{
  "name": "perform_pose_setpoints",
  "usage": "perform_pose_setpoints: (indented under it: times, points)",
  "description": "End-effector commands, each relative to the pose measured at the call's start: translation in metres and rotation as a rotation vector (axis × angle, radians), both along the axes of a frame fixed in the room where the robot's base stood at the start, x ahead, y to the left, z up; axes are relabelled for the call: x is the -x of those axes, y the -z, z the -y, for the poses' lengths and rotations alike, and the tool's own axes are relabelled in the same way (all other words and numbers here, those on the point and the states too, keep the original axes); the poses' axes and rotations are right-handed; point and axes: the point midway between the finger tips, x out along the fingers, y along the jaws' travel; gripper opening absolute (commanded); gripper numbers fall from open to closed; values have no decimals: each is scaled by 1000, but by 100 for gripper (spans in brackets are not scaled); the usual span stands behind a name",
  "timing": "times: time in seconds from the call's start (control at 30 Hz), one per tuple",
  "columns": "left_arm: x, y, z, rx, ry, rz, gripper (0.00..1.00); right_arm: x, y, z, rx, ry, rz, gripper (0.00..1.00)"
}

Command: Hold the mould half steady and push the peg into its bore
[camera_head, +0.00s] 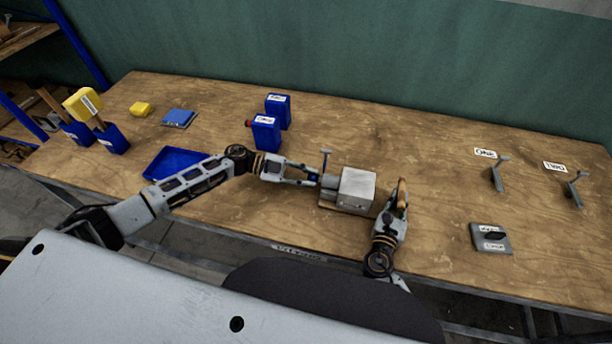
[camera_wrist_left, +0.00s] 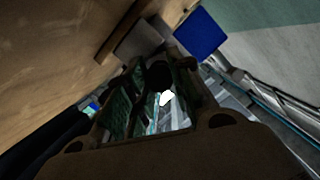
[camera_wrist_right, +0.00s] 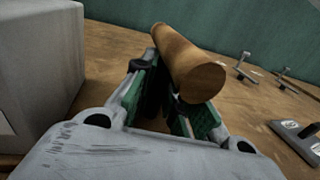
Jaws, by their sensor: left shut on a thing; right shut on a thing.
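A pale grey block (camera_head: 357,188), which looks like the mould half, sits near the table's front edge. My left gripper (camera_head: 316,181) is at its left side, shut on a small dark piece (camera_head: 329,182) below a T-shaped grey handle (camera_head: 325,153). Its exact shape and link to the block are unclear; the left wrist view is dark between the fingers (camera_wrist_left: 160,95). My right gripper (camera_wrist_right: 172,105), right of the block, is shut on a wooden round peg (camera_wrist_right: 190,65), also visible in the head view (camera_head: 402,194). The peg is apart from the block. No bore shows.
Two blue containers (camera_head: 266,132) stand behind the left gripper; a blue tray (camera_head: 178,163) lies left. T-handled grey pieces (camera_head: 497,177) stand right by labels. A grey plate (camera_head: 490,240) with a dark knob lies front right.

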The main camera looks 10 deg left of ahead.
Motion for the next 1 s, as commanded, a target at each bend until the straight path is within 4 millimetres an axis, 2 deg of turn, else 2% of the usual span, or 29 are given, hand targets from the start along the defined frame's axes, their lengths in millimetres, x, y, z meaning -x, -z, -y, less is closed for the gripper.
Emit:
perform_pose_setpoints:
  times: [0.7, 0.73, 0.9, 1.0]
  points:
    - [0, -1, 11, 2, 1, 1, 0, -1, -2, 0, -2, 1, 5, 0]
    - [0, -1, 11, 2, 1, 1, 26, -1, -2, 0, -2, 1, 5, 0]
    - [0, -1, 11, 1, 1, 1, 48, -1, -2, 0, -2, 1, 5, 0]
    - [0, -1, 11, 1, 1, 1, 48, -1, -2, 0, -2, 1, 5, 0]
